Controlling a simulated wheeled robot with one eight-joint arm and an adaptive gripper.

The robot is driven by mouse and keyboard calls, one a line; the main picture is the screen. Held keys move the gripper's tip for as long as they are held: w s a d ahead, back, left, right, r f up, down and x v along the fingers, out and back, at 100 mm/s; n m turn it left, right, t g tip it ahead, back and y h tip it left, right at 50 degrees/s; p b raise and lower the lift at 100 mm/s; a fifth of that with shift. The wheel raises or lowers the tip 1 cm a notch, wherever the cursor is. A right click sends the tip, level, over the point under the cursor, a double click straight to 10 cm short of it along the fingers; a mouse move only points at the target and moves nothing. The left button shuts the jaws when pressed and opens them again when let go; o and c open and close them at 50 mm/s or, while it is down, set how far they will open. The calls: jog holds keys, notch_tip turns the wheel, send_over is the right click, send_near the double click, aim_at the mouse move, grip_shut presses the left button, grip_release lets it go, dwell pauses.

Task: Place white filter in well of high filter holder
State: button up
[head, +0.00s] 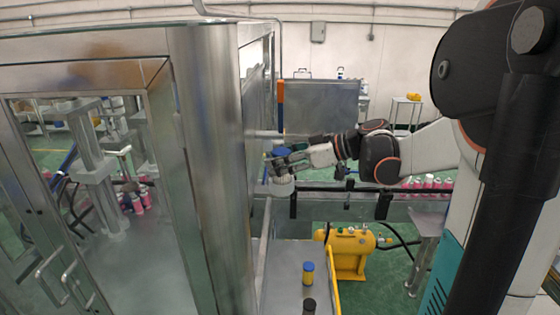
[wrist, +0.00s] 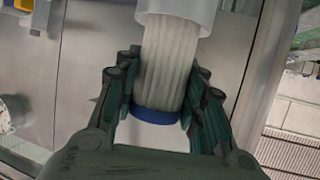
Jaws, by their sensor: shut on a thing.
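The white filter (wrist: 166,75) is a pleated cylinder with a blue end cap. My gripper (wrist: 160,92) is shut around it, with dark green fingers on both sides near the blue cap. In the wrist view its far end meets the open mouth of a pale, smooth cup (wrist: 178,10), which looks like the well of the high filter holder. The filter's end is hidden by the cup's rim; how deep it sits I cannot tell.
A large steel cabinet (head: 210,150) with glass doors stands close on the left. A yellow pump unit (head: 350,250) is on the floor below. Yellow (head: 308,273) and dark cylinders stand on the low surface in front. Pink cans (head: 430,183) line the conveyor at right.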

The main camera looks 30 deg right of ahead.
jog(key=shift+f, duration=0.1)
jog(key=o, duration=0.7)
jog(key=shift+f, duration=0.1)
jog(key=shift+c, duration=0.2)
jog(key=o, duration=0.5)
jog(key=shift+r, duration=0.25)
jog(key=b+v, duration=0.2)
jog(key=v, duration=1)
jog(key=shift+d+b, duration=0.1)
jog(key=shift+b, duration=0.25)
jog(key=shift+f, duration=0.1)
